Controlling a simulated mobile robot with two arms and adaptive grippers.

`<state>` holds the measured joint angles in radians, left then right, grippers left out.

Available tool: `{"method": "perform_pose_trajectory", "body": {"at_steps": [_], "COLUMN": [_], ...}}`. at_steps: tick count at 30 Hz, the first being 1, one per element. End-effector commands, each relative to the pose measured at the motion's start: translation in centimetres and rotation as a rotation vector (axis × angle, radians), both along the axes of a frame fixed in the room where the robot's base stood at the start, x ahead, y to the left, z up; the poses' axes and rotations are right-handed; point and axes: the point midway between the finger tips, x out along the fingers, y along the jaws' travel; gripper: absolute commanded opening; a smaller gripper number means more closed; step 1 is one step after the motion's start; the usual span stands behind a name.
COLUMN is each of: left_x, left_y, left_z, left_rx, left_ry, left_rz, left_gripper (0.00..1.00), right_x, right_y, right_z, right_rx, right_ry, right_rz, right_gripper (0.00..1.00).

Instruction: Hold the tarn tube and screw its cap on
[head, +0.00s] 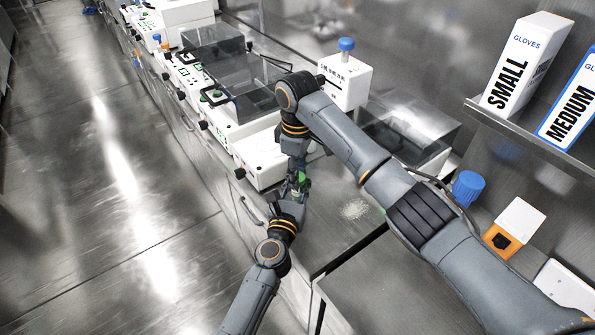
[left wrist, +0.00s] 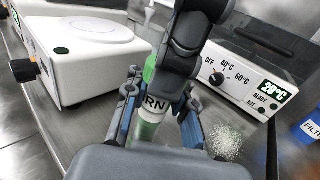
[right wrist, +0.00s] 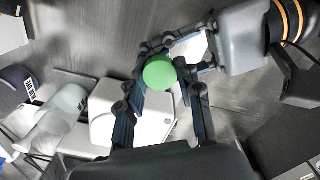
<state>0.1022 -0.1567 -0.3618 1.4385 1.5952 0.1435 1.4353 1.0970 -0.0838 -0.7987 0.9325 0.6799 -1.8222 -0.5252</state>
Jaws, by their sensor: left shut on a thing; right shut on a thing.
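The tarn tube (left wrist: 152,104) stands between the fingers of my left gripper (left wrist: 158,118), its label partly hidden so only "RN" reads. My left gripper (head: 292,200) is shut on the tube from below in the head view. The green cap (right wrist: 159,73) shows as a round top in the right wrist view. My right gripper (right wrist: 162,82) is shut on it from above. In the left wrist view the cap (left wrist: 150,68) is at the tube's top, in line with it. Whether the threads are engaged cannot be seen.
White bench devices (head: 262,150) line the counter behind the grippers. A heater with a 20°C display (left wrist: 240,78) is close by. White grains (head: 355,209) lie on the steel top.

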Motion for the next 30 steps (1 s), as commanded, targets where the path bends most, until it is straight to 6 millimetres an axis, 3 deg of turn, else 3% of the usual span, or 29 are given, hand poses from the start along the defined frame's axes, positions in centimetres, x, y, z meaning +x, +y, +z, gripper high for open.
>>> {"method": "perform_pose_trajectory", "body": {"at_steps": [18, 21, 25, 26, 30], "left_x": [-0.07, -0.07, -0.08, -0.08, -0.06], "left_y": [-0.15, -0.16, -0.16, -0.17, -0.14], "left_z": [0.00, 0.00, 0.00, 0.00, 0.00], "left_rx": [0.000, 0.000, 0.000, 0.000, 0.000], "left_ry": [0.000, 0.000, 0.000, 0.000, 0.000], "left_rz": [-0.003, -0.004, -0.004, -0.004, -0.003], "left_gripper": [0.00, 0.00, 0.00, 0.00, 0.00], "right_x": [0.02, 0.06, 0.15, 0.15, 0.13], "right_y": [0.20, 0.12, 0.00, 0.00, 0.01], "right_z": [-0.09, -0.06, -0.03, -0.03, -0.03], "right_rx": [0.009, 0.010, 0.009, 0.009, 0.009], "right_ry": [0.002, -0.001, -0.005, -0.005, -0.005], "right_rz": [-1.576, -1.747, -1.731, -1.731, -1.729], "right_gripper": [0.00, 0.00, 0.00, 0.37, 0.61]}}
